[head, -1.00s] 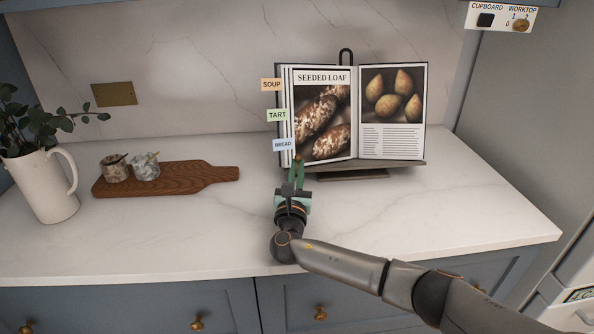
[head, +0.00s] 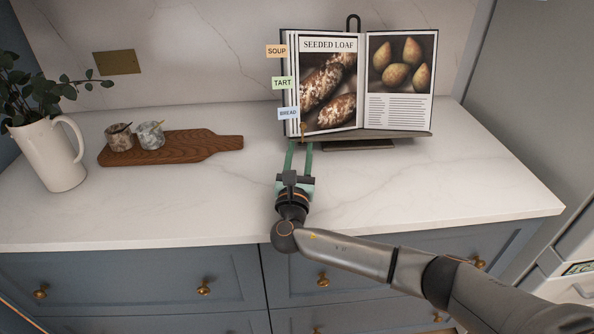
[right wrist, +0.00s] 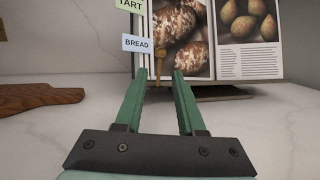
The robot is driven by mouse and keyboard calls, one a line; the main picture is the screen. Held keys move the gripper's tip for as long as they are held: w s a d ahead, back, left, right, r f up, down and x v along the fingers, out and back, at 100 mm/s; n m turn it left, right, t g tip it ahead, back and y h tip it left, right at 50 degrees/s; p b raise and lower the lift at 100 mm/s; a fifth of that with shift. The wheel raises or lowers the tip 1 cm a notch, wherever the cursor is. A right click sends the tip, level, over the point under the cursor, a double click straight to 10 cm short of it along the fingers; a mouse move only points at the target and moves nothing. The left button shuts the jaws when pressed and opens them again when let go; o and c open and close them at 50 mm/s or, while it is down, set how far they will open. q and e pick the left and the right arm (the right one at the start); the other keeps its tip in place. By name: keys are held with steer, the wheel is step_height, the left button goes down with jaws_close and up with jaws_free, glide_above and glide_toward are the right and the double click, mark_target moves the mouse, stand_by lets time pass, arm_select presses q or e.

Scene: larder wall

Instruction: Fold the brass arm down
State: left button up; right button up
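A cookbook (head: 398,85) stands open on a dark stand (head: 390,134). A small brass arm (head: 302,130) stands upright at the stand's front ledge, before the lower left of the left page. It also shows in the right wrist view (right wrist: 158,64), beyond the fingertips and between their lines. My right gripper (head: 300,147) is open and empty, its green fingers pointing at the brass arm from the front; in the right wrist view (right wrist: 160,76) the fingers are clearly apart. I cannot tell whether a finger touches the arm. My left gripper is not in view.
Page tabs, including the BREAD tab (head: 288,114), stick out left of the book. A wooden board (head: 205,144) with two small pots lies at the left, beside a white jug (head: 48,155) with leaves. The worktop (head: 450,185) to the right is clear.

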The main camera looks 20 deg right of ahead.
steer(key=v, duration=0.7)
steer(key=shift+s+a, duration=0.15)
steer(key=shift+s, duration=0.2)
